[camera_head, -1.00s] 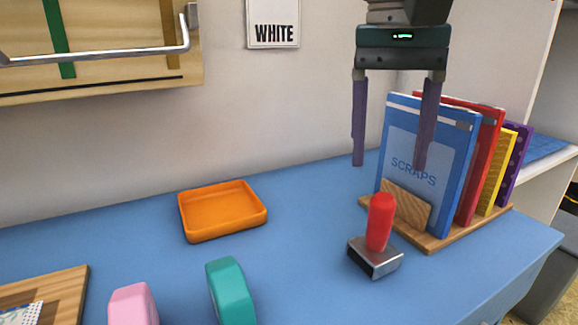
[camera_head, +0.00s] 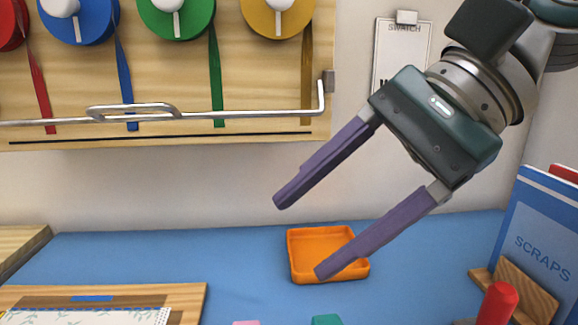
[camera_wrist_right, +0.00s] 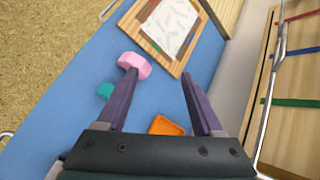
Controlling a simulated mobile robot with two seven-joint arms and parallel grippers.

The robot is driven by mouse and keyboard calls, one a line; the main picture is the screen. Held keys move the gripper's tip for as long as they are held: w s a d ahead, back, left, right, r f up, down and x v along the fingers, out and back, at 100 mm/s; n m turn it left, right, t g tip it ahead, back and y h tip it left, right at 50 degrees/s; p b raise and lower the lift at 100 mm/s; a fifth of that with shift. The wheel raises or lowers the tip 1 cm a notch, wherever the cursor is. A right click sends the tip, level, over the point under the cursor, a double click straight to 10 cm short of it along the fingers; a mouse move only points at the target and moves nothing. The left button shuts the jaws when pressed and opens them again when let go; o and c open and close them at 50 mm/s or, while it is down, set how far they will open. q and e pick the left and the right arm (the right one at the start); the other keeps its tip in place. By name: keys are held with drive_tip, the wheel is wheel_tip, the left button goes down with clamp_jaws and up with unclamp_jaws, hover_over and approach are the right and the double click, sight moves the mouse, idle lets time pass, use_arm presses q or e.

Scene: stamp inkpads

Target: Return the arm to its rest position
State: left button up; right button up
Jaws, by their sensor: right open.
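My right gripper (camera_head: 298,238) is in the air above the blue table, tilted, with its two purple fingers spread wide and nothing between them. It hangs in front of the wall, and its lower finger overlaps the orange tray in the head view. In the right wrist view the open fingers (camera_wrist_right: 160,80) point over the table. My left gripper does not show in either view.
The empty orange tray (camera_head: 300,273) sits on the blue table (camera_head: 180,255). A red-handled stamp (camera_head: 497,303) stands at the lower right near the blue SCRAPS folder (camera_head: 535,235). A wooden board (camera_head: 190,297) lies at left. A metal rail (camera_head: 230,117) runs below the ribbon spools.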

drive_tip(key=s+a+r+m+t+y+p, duration=0.25)
drive_tip(key=a+r+m+y, duration=0.45)
drive_tip(key=r, duration=0.6)
drive_tip(key=w+d+r+m+t+h+p, duration=0.1)
drive_tip(key=w+d+r+m+t+p, duration=0.2)
drive_tip(key=r+m+t, duration=0.6)
drive_tip(key=w+d+r+m+t+p, duration=0.3)
drive_tip(key=m+t, duration=0.3)
drive_tip(key=m, duration=0.7)
drive_tip(key=s+d+f+m+g+h+p, duration=0.2)
drive_tip(key=d+f+m+g+h+p, duration=0.15)
drive_tip(key=d+f+m+h, duration=0.7)
drive_tip(key=s+d+f+m+g+h+p, duration=0.25)
drive_tip(key=d+m+h+p, duration=0.2)
drive_tip(key=m, duration=1.05)
drive_tip(key=s+f+m+g+p, duration=0.2)
drive_tip(key=s+m+g+p, duration=0.15)
drive_tip(key=s, duration=0.55)
drive_tip(key=s+f+m+g+p, duration=0.25)
drive_tip(key=s+g, duration=0.25)
drive_tip(key=s, duration=0.4)
use_arm(q)
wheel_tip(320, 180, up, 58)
drive_tip(key=p, duration=3.4)
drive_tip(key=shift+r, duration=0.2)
use_arm(e)
wheel_tip(320, 180, up, 34)
drive_tip(key=d, duration=0.1)
drive_tip(key=shift+w+r, duration=0.2)
drive_tip(key=shift+w, duration=0.05)
